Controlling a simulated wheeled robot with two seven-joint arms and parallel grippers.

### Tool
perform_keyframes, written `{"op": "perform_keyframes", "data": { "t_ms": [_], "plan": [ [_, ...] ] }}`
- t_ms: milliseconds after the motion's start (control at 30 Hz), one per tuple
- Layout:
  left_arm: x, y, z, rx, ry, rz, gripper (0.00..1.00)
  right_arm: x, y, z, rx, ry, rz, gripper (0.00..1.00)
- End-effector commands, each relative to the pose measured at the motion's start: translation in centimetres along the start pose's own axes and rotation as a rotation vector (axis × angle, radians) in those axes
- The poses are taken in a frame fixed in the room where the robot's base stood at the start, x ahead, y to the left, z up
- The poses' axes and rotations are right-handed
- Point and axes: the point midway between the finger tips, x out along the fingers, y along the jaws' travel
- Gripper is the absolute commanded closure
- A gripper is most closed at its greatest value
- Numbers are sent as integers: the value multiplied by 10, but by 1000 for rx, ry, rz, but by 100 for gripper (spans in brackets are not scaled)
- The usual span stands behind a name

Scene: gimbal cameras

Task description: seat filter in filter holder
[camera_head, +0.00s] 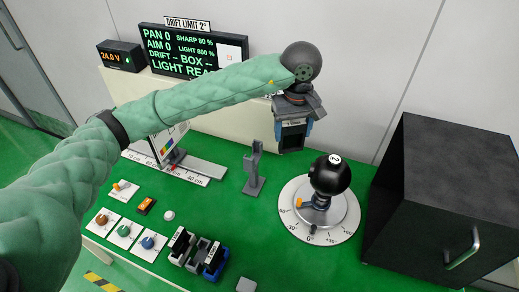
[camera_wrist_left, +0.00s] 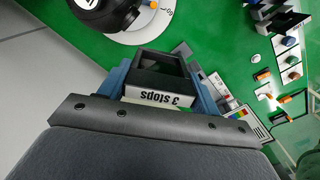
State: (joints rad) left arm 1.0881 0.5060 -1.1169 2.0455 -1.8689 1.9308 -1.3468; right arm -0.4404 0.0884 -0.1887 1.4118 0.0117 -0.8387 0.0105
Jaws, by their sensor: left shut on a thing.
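My left gripper (camera_head: 292,136) is shut on a dark square-framed filter (camera_head: 291,138), held between its blue fingers high at the back of the green table. In the left wrist view the filter (camera_wrist_left: 160,72) has a white label reading "3 stops", and the gripper (camera_wrist_left: 165,90) grips it from both sides. A slim grey stand (camera_head: 254,170), apparently the filter holder, stands upright on the table, left of and nearer than the gripper. The filter is apart from it. My right gripper is not in view.
A black ball-shaped camera head (camera_head: 329,175) stands on a white dial (camera_head: 300,222) to the right. A large black box (camera_head: 435,200) fills the right side. A rack (camera_head: 198,256) with labelled dark filters is at the front. Coloured knobs (camera_head: 124,230) are at the left.

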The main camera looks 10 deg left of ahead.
Motion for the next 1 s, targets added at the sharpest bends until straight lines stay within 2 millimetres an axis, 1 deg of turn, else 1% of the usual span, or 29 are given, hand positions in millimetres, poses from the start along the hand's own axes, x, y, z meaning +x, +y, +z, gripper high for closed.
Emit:
{"op": "perform_keyframes", "data": {
  "t_ms": [200, 367, 467, 567, 1000],
  "plan": [
    [0, -6, 1, 123, 1, 1, 59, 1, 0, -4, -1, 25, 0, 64],
    [0, -7, 0, 186, 1, 2, 59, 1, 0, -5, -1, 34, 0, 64],
    [3, -12, -4, 202, 0, 1, 59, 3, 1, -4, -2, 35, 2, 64],
    [10, -23, -13, 204, -2, -1, 59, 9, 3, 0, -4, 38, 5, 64],
    [58, -81, -66, 204, -2, -1, 59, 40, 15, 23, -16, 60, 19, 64]
  ]
}}
